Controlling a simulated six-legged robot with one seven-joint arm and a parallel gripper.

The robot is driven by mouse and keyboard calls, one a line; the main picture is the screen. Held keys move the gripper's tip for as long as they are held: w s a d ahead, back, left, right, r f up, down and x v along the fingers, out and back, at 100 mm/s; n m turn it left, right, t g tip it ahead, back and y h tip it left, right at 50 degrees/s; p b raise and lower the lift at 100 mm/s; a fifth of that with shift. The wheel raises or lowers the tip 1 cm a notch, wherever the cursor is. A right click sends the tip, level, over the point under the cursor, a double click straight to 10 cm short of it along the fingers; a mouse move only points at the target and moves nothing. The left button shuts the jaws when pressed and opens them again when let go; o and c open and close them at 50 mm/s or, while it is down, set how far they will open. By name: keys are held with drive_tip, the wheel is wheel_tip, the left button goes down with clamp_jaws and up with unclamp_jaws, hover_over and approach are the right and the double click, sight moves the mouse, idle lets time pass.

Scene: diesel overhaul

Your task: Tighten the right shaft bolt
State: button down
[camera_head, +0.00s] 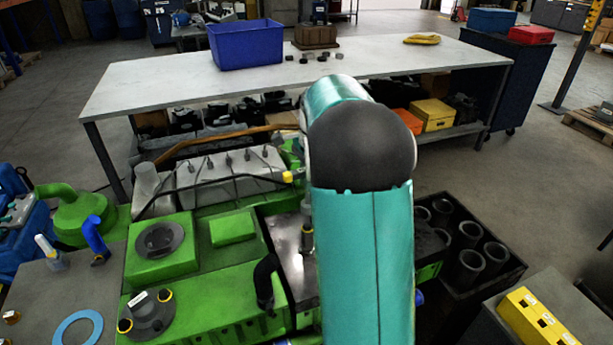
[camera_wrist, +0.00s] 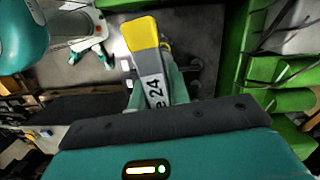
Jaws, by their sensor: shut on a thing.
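My gripper (camera_wrist: 158,92) shows in the wrist view, its fingers shut on a tool. The tool (camera_wrist: 143,38) has a yellow end and a grey body with lettering that ends in "24"; its far part is hidden. The green engine (camera_head: 185,262) fills the lower middle of the head view. My teal arm stretches over its right side and hides part of it. I cannot pick out the right shaft bolt in either view. A small yellow piece (camera_head: 288,177) shows left of my arm; I cannot tell whether it belongs to the tool.
A long workbench (camera_head: 150,92) stands behind the engine, with a blue bin (camera_head: 246,46) and a yellow glove (camera_head: 421,39) on top. A black crate of cylinder sleeves (camera_head: 493,290) is right of my arm. A grey table (camera_head: 40,292) with a blue ring (camera_head: 59,328) is at left.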

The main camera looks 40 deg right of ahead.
sight(307, 201)
drive_tip(key=n, duration=0.5)
drive_tip(key=shift+f+g, duration=0.35)
drive_tip(key=shift+g, duration=0.05)
drive_tip(key=n, duration=0.5)
drive_tip(key=shift+s+f+n+g, duration=0.15)
drive_tip(key=shift+f+n+g, duration=0.15)
drive_tip(key=shift+f, duration=1.65)
